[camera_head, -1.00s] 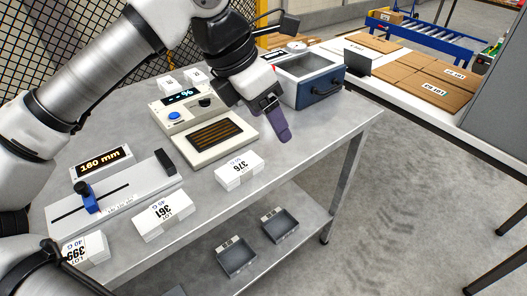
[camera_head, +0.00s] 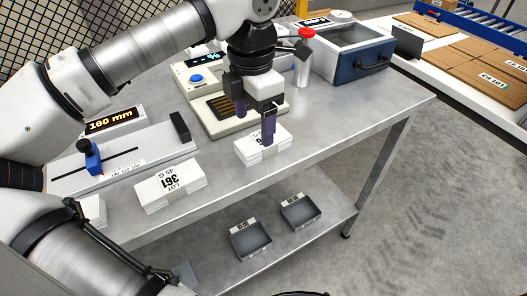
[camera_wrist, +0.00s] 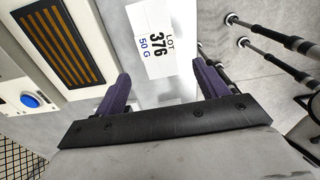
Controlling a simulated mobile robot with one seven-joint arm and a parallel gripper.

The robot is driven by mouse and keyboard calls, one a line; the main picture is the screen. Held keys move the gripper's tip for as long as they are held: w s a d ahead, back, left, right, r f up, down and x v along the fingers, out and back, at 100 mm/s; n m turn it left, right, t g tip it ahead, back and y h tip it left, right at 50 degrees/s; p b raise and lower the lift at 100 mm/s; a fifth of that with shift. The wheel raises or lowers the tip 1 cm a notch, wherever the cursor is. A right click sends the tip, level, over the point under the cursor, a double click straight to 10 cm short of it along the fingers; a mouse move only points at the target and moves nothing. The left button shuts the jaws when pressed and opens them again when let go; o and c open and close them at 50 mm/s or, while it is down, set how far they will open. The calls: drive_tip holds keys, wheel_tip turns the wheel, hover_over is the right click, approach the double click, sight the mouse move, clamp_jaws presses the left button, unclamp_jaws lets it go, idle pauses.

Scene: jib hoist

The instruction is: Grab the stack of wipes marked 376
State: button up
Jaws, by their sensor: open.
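The white stack of wipes marked 376 (camera_head: 250,154) lies near the front edge of the grey bench. In the head view my gripper partly hides it. In the wrist view its label reads LOT 376, 50 G (camera_wrist: 158,42), and the stack lies ahead of the space between the fingers. My gripper (camera_head: 254,124) is open and points down above the stack, with one finger on the near side. It also shows in the wrist view (camera_wrist: 163,92) with nothing between its purple fingers. I cannot tell whether a finger touches the stack.
The scale with a slatted plate (camera_head: 215,127) stands just behind my gripper. A white canister with a red top (camera_head: 303,65) and a blue-fronted box (camera_head: 360,68) stand behind right. Bench at right is clear.

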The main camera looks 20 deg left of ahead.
sight(257, 142)
drive_tip(key=f+b, duration=0.2)
drive_tip(key=f, duration=0.1)
drive_tip(key=f+b, duration=0.1)
drive_tip(key=f, duration=0.1)
drive_tip(key=shift+w+d+f, duration=0.15)
drive_tip(key=shift+w+f, duration=0.05)
drive_tip(key=shift+w, duration=0.05)
drive_tip(key=shift+r, duration=0.1)
drive_tip(key=c, duration=1.1)
drive_tip(key=shift+r, duration=0.1)
